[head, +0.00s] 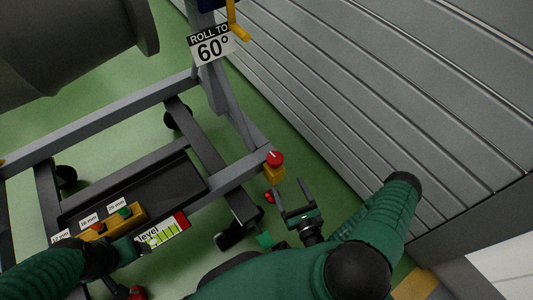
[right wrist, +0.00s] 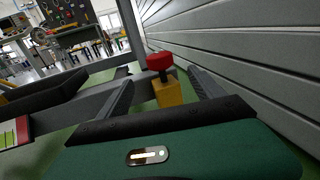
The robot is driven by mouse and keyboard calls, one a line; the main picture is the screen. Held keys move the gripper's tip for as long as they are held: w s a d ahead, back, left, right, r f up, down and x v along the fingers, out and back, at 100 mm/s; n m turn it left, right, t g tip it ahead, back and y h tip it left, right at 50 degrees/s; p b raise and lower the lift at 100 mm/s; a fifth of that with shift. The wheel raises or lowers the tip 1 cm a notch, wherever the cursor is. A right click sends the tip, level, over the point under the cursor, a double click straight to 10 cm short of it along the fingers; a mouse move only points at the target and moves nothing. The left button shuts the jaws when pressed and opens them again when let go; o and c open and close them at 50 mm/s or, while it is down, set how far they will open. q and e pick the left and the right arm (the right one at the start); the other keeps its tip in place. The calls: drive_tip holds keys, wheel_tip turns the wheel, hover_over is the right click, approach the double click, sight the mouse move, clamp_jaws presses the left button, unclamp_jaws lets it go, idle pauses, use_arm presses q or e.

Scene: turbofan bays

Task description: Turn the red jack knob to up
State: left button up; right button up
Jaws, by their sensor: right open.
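The red jack knob (head: 274,158) sits on a yellow block (head: 274,174) at the right corner of the grey stand. A pale mark shows on its top. In the right wrist view the knob (right wrist: 159,62) stands above the yellow block (right wrist: 167,92), between the lines of the two fingers and beyond them. My right gripper (head: 290,185) is open and empty, just below and right of the knob, apart from it. My left gripper (head: 124,247) is at the lower left near the level label; its fingers cannot be made out.
The grey stand frame (head: 110,112) fills the left. A tray area holds a yellow block (head: 128,216) with size labels. A "ROLL TO 60°" sign (head: 211,46) hangs on the post. A grey slatted wall (head: 340,100) closes the right side. Green floor lies between.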

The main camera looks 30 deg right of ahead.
drive_tip(key=w+b, duration=0.2)
drive_tip(key=w, duration=0.3)
drive_tip(key=w+d+b, duration=0.1)
drive_tip(key=w+b, duration=0.2)
drive_tip(key=w, duration=0.2)
drive_tip(key=w+d+b, duration=0.1)
drive_tip(key=w+b, duration=0.1)
drive_tip(key=w, duration=0.3)
drive_tip(key=shift+d+f, duration=0.25)
drive_tip(key=shift+w+d+r+b, duration=0.15)
drive_tip(key=shift+w+b, duration=0.15)
drive_tip(key=shift+w, duration=0.2)
drive_tip(key=c, duration=1.4)
